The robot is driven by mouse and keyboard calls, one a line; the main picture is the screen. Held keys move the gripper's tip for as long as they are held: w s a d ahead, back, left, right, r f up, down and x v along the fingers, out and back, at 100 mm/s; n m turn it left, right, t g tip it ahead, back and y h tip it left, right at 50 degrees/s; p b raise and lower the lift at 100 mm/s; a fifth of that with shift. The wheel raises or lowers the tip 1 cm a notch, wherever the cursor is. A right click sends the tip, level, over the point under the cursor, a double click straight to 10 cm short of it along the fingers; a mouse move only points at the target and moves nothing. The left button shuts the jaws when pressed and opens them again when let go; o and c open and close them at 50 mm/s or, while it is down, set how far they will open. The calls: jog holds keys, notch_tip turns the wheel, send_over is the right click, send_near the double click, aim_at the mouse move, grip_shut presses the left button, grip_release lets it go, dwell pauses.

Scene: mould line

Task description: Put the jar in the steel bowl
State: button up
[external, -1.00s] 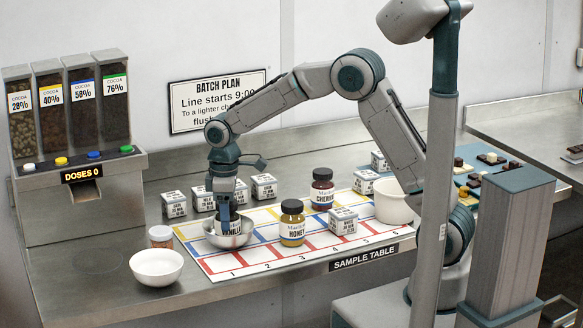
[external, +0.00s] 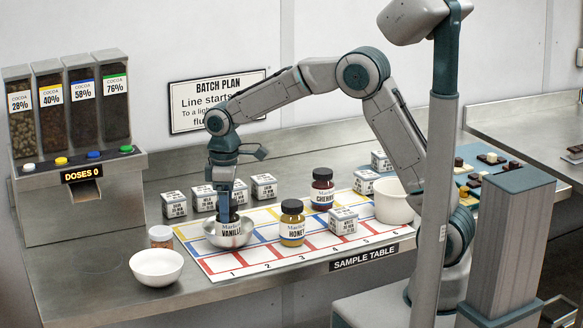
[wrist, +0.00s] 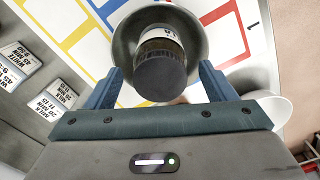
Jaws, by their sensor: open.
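The vanilla jar (external: 232,231) stands in the steel bowl (external: 212,240), its label showing above the rim. In the wrist view the jar (wrist: 160,75) shows its dark round lid and pale label inside the bowl (wrist: 122,50). My gripper (external: 225,213) is directly above the bowl, pointing down. In the wrist view its two fingers (wrist: 161,72) are spread wide, one on each side of the lid, with gaps between them and the jar. The jar's base is hidden in the bowl.
A honey jar (external: 292,225) and a cherry jar (external: 322,188) stand to the right on the numbered mat. Several white-labelled boxes (external: 264,187) stand behind. A small jar (external: 160,238) and white bowl (external: 156,267) are at left; a white tub (external: 394,203) is at right.

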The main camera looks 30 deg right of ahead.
notch_tip(320, 180, up, 9)
jog(key=shift+r, duration=0.2)
jog(key=shift+d+r, duration=0.1)
jog(key=shift+d, duration=0.05)
jog(key=s+d+r+m+t, duration=0.1)
jog(key=s+d+m, duration=0.15)
jog(key=d, duration=0.75)
jog(key=s+d+r+m+t, duration=0.15)
jog(key=d+m, duration=0.25)
jog(key=d, duration=0.6)
jog(key=s+d+f+m, duration=0.2)
jog(key=s+d+m, duration=0.1)
jog(key=s+d, duration=0.3)
jog(key=s+d+f+m, duration=0.3)
jog(key=s+d, duration=0.4)
jog(key=s, duration=0.1)
jog(key=shift+f, duration=0.3)
